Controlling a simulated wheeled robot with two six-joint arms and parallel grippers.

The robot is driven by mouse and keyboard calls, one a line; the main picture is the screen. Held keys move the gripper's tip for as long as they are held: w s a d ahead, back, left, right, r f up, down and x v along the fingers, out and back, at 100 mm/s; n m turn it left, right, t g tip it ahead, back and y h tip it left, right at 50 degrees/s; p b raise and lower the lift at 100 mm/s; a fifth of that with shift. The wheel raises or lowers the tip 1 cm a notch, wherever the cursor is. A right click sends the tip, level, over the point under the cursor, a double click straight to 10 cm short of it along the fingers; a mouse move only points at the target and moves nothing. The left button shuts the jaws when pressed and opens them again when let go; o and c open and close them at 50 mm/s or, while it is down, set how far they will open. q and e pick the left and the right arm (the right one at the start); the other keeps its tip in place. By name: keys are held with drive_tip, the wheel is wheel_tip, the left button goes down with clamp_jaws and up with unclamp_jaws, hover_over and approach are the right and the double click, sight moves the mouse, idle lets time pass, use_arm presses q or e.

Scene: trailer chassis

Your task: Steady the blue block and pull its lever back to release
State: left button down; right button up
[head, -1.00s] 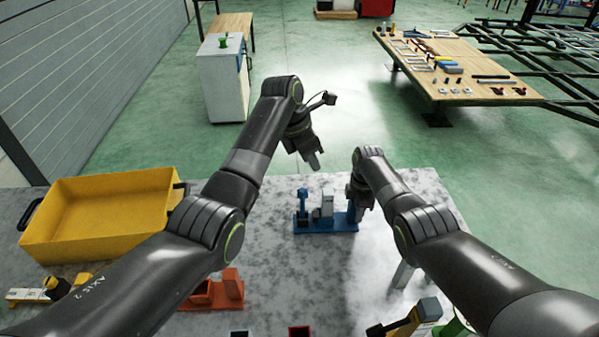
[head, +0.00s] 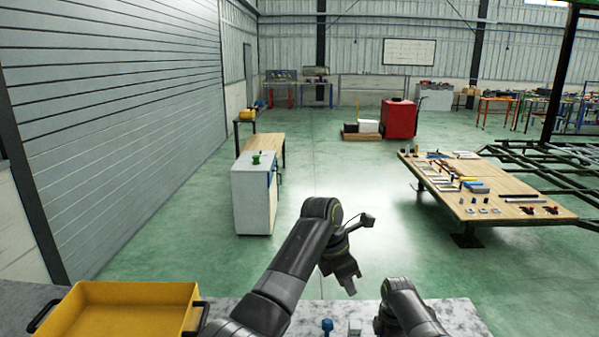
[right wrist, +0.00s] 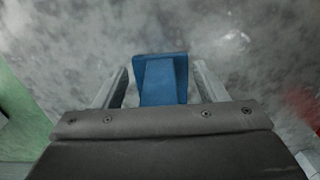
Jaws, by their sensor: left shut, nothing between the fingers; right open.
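Only the upper parts of the blue block (head: 327,326) show at the bottom edge of the head view: a blue upright part and a grey piece (head: 355,327). Its base is cut off, and I cannot tell which part is the lever. In the right wrist view, a blue part of the block (right wrist: 161,80) stands between the fingers of my right gripper (right wrist: 162,84). Those fingers are open, with gaps on both sides of it. My left gripper (head: 350,287) is shut and empty, pointing down, in the picture just above the block and apart from it.
A yellow bin (head: 130,305) stands at the left of the grey worktable (head: 25,303). Beyond are a white cabinet (head: 254,200) and a wooden table (head: 490,190) with tools. Green floor between them is clear.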

wheel_tip(320, 180, up, 8)
drive_tip(key=p, duration=0.8)
drive_tip(key=shift+r, duration=0.1)
drive_tip(key=shift+o, duration=0.2)
drive_tip(key=o, duration=0.5)
wheel_tip(320, 180, up, 12)
drive_tip(key=shift+f, duration=0.1)
idle(0.3)
